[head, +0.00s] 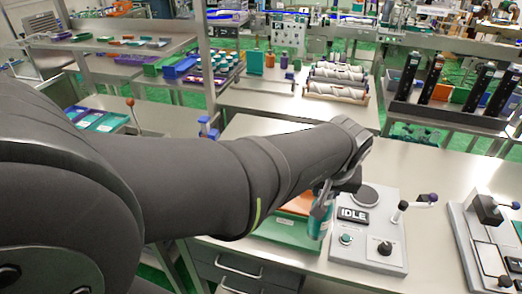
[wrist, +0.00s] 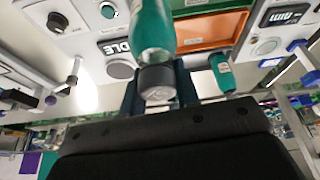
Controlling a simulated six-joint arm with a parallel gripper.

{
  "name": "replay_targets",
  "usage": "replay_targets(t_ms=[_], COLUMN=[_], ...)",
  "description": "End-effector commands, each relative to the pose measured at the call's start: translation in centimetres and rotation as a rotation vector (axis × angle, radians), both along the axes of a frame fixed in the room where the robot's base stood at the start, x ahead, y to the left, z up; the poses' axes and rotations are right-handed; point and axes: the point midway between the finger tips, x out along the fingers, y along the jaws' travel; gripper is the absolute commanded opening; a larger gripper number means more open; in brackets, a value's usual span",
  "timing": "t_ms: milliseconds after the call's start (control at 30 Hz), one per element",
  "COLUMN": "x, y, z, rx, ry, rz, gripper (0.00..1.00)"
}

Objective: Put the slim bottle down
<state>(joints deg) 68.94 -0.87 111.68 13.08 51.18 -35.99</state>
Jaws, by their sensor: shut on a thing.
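My gripper (head: 322,203) is shut on the slim bottle, a teal bottle (head: 317,224) with a dark grey band. In the head view it is at the front of the bench, left of the grey applicator (head: 383,240), overlapping a green and orange tray area.
The applicator has an IDLE display (head: 353,215), a round dark plate (head: 363,195), a knob and a lever (head: 412,204). A green tray (head: 282,233) and an orange tray (wrist: 212,30) lie beside it. Another device (head: 490,240) stands at right. Bare bench lies behind the applicator.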

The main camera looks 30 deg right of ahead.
Motion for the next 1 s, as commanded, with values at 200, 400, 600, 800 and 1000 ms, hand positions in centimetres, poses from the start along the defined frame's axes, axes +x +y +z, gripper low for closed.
replay_targets(t_ms=[200,400,600,800,1000], x=[2.8,3.2,3.2,3.2,3.2], y=[0.1,0.2,0.1,0.1,0.1], z=[-1.7,-3.2,-5.7,-5.9,-6.2], rx=[0.001,0.003,0.002,-0.001,0.000], ry=[0.000,0.001,0.001,0.000,0.000], rz=[0.001,-0.001,-0.001,-0.001,-0.001], gripper=[0.00,0.00,0.00,0.00,0.00])
